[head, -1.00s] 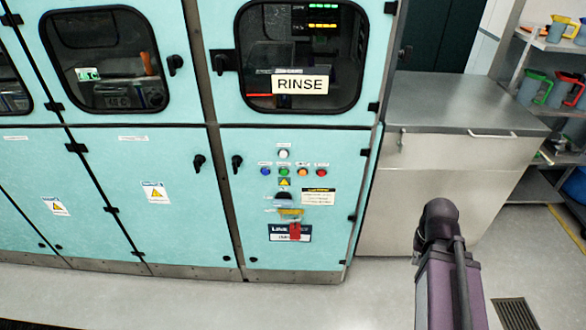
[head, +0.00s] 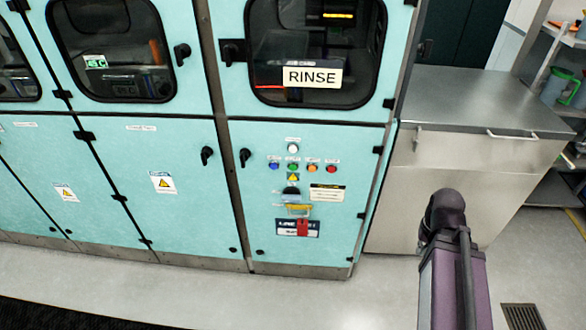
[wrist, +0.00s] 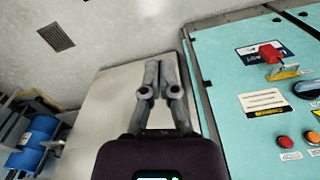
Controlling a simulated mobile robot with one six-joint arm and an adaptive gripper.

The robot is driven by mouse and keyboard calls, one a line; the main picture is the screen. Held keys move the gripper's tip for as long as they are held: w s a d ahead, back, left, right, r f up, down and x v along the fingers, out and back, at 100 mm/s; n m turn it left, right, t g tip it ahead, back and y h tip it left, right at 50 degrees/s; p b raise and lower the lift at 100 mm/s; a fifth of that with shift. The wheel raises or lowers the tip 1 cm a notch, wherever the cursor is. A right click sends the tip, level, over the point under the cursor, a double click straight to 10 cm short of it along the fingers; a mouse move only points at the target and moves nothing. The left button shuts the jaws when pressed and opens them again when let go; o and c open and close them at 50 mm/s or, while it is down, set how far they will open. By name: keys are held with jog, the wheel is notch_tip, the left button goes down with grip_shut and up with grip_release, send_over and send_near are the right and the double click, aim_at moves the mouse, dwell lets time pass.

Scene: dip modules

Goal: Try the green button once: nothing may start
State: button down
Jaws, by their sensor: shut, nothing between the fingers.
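The green button (head: 293,167) is on the turquoise cabinet's panel under the RINSE window, in a row between a blue button (head: 274,165) and an orange button (head: 312,168). A red button (head: 331,169) is at the right end, and a white one (head: 293,148) is above. In the wrist view the orange button (wrist: 314,137) and red button (wrist: 285,141) show at the right edge; the green one is out of that view. My gripper (wrist: 159,66) is shut and empty, left of the panel in the wrist view, apart from the buttons.
A steel counter (head: 470,105) stands right of the cabinet. A shelf with containers is at far right. The floor in front is clear.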

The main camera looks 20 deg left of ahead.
aim_at(293, 167)
jog(key=shift+a, duration=0.1)
jog(key=w+a+f+n+t+h+b, duration=0.2)
jog(key=w+a+f+n+h+b, duration=0.1)
jog(key=w+a+n+b, duration=0.4)
jog(key=w+a+f+n+t+h+b, duration=0.2)
jog(key=w+a+f+t+h+b, duration=0.15)
jog(key=a, duration=0.55)
jog(key=a+r+n+t+b, duration=0.1)
jog(key=a+n+t+b, duration=0.2)
jog(key=a, duration=1)
jog(key=a+r+n+t+h+b, duration=0.1)
jog(key=a+n+t+b, duration=0.3)
jog(key=a, duration=0.9)
jog(key=shift+r+n+t, duration=0.45)
jog(key=shift+r+n, duration=0.1)
jog(key=shift+n, duration=0.65)
jog(key=shift+w+a, duration=0.15)
jog(key=shift+w, duration=0.05)
jog(key=w+a, duration=0.2)
jog(key=w, duration=0.6)
jog(key=shift+w, duration=0.15)
